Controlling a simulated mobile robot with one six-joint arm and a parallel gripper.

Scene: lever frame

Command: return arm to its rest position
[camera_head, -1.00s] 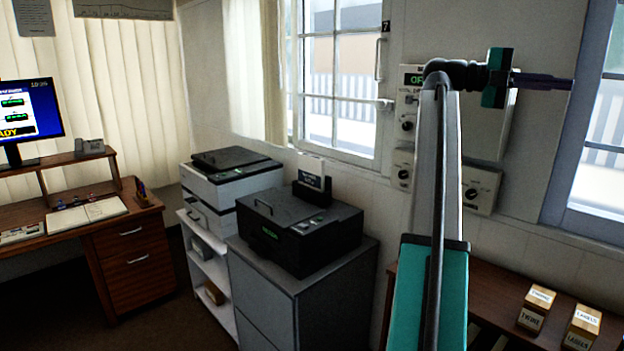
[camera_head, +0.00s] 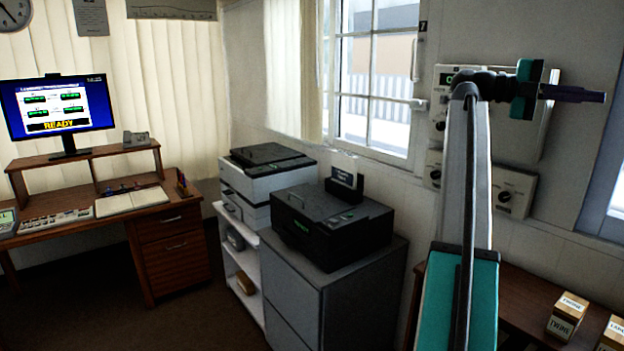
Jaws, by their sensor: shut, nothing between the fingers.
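My arm rises from the bottom right of the head view, with a teal lower link and a pale upper link, and bends to the right at the top. My gripper (camera_head: 603,97) is at its end, a dark shape pointing right with its fingers together and nothing between them. It is in front of the wall with the grey control panel (camera_head: 535,125) and hides part of it. It looks apart from everything, though its distance from the wall is hard to tell.
A desk (camera_head: 180,235) with a monitor (camera_head: 57,105) is at left. A low bench (camera_head: 520,305) with small boxes (camera_head: 568,312) is at lower right. Dark floor lies between.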

